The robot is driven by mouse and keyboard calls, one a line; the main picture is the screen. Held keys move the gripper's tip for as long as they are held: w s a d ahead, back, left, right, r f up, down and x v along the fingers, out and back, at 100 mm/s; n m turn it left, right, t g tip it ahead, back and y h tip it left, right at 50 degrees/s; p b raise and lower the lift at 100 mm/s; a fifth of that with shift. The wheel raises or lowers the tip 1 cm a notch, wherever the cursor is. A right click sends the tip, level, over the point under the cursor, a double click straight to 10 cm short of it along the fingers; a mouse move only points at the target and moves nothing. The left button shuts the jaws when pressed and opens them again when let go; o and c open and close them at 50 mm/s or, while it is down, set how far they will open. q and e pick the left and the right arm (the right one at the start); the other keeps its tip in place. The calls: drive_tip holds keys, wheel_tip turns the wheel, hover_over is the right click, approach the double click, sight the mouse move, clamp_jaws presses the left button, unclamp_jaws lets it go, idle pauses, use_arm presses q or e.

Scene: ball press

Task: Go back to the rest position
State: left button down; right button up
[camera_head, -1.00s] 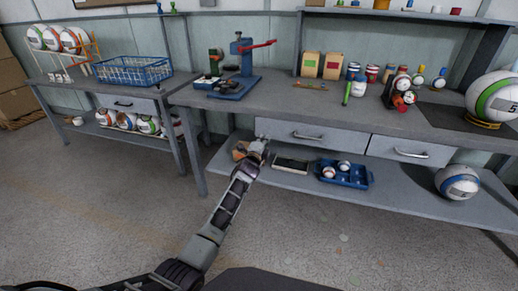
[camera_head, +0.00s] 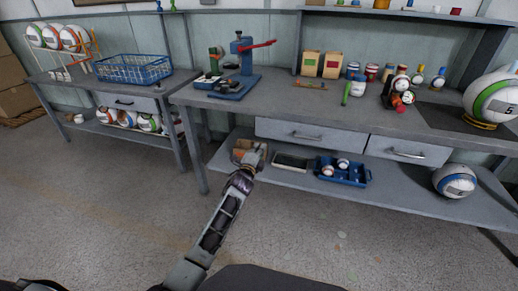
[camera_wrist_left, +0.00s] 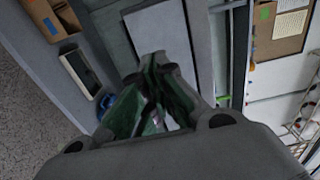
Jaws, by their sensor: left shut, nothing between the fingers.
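My left arm reaches up from the bottom of the head view. My left gripper (camera_head: 254,158) is at the front of the workbench, in front of the lower shelf and below the drawer. In the left wrist view its fingers (camera_wrist_left: 160,95) are closed together with nothing between them. My right gripper does not show in either view.
The workbench (camera_head: 300,102) has a drawer (camera_head: 305,134) close above my gripper. A lower shelf (camera_head: 400,190) holds a cardboard box (camera_head: 243,146), a blue tray (camera_head: 345,180) with balls, and a larger ball (camera_head: 454,180). A blue press (camera_head: 246,60) stands on top. Open floor lies in front.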

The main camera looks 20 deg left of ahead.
use_arm(q)
drive_tip(key=shift+s, duration=0.15)
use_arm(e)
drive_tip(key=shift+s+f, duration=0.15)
